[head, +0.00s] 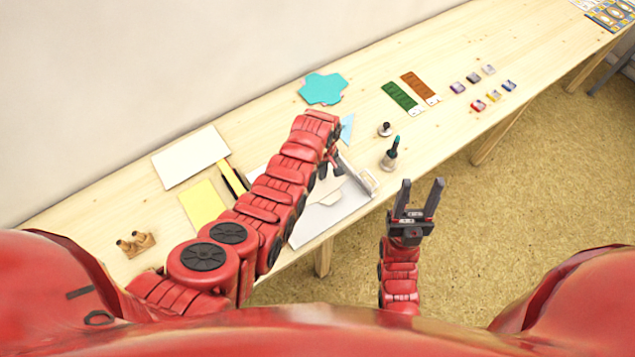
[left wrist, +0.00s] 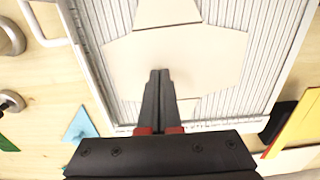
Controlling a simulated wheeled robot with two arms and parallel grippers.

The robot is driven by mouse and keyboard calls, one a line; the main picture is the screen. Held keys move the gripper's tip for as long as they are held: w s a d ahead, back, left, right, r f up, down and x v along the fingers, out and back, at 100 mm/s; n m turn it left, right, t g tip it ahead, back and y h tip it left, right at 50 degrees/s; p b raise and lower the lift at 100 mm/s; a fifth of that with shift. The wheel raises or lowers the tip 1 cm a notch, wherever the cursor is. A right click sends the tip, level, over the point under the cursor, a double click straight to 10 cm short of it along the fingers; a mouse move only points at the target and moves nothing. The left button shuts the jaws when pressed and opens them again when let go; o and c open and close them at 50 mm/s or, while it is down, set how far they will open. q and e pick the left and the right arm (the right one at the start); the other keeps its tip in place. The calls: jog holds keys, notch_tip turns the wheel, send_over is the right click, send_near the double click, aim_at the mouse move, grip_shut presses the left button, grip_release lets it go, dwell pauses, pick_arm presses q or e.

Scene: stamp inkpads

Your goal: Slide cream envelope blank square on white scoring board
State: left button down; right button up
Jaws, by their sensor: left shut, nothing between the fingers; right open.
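The white scoring board (head: 312,222) lies on the table, partly hidden behind my left arm in the head view. In the left wrist view its grooved face and raised rim (left wrist: 190,127) show. The cream envelope blank (left wrist: 205,62) lies flat on the grooves with flaps pointing up and down. Its lower part is hidden by my fingers, and I cannot tell whether it is square to the rim. My left gripper (left wrist: 160,74) is shut and empty, fingertips over the blank's middle; contact is unclear. My right gripper (head: 420,186) is open and empty, off the table's front edge.
A light blue triangle (head: 347,128) and teal piece (head: 323,89) lie behind the board. A dark stamp (head: 385,129) and a teal-topped bottle (head: 391,153) stand to its right. A yellow sheet (head: 205,205) and white sheet (head: 190,157) lie left.

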pick_arm(q)
jog(key=shift+f+b, duration=0.4)
jog(key=shift+f, duration=0.15)
jog(key=shift+w+d+b, duration=0.1)
jog(key=shift+w+b, duration=0.8)
jog(key=shift+b, duration=0.45)
jog(key=shift+w, duration=0.15)
jog(key=shift+w+d+b, duration=0.1)
jog(key=shift+w+b, duration=0.35)
jog(key=shift+b, duration=0.45)
jog(key=shift+w+f+b, duration=0.1)
jog(key=shift+w+b, duration=0.2)
jog(key=shift+b, duration=0.45)
jog(key=shift+w, duration=0.15)
